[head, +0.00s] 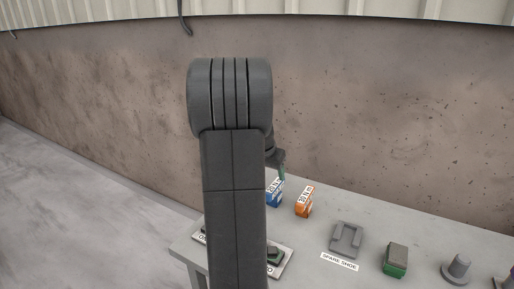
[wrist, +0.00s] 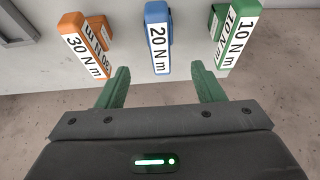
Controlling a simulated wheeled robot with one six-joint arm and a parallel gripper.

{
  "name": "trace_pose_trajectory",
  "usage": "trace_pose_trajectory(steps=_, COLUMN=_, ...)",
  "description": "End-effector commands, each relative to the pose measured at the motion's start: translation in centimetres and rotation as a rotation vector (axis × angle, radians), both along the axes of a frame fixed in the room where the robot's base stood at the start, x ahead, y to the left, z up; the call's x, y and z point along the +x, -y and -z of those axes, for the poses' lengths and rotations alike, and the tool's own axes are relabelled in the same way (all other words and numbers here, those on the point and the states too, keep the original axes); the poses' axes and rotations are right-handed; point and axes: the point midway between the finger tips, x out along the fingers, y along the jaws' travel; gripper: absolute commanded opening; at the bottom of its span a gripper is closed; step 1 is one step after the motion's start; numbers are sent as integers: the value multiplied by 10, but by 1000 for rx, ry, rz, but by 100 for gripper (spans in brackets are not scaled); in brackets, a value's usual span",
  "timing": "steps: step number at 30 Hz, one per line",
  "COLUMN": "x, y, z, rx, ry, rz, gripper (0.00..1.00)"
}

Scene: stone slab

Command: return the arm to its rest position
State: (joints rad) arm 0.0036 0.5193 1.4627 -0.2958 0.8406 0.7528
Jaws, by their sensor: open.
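My gripper (wrist: 160,86) is open in the wrist view, its two green fingers apart with nothing between them. Just beyond the fingertips are an orange block marked 30 N m (wrist: 85,44), a blue block marked 20 N m (wrist: 157,38) and a green block marked 10 N m (wrist: 236,38). The gripper touches none of them as far as I can see. In the head view my raised arm hides most of the gripper; only a green finger (head: 282,168) shows, above the blue block (head: 274,194).
On the slab (head: 310,250) stand the orange block (head: 304,202), a grey shoe (head: 346,238) behind a SPARE SHOE label (head: 339,262), a green-and-grey block (head: 396,260) and a grey knob-like piece (head: 457,268). A plate (head: 287,262) is partly hidden by my arm. A wall (head: 400,130) rises behind.

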Motion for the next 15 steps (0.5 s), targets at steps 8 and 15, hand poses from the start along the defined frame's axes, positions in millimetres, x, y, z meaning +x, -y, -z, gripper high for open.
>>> trace_pose_trajectory(steps=8, x=14, y=10, z=43, rx=-1, ry=-6, rz=1, gripper=62)
trace_pose_trajectory(steps=15, x=28, y=20, z=83, rx=0, ry=-6, rz=2, gripper=62)
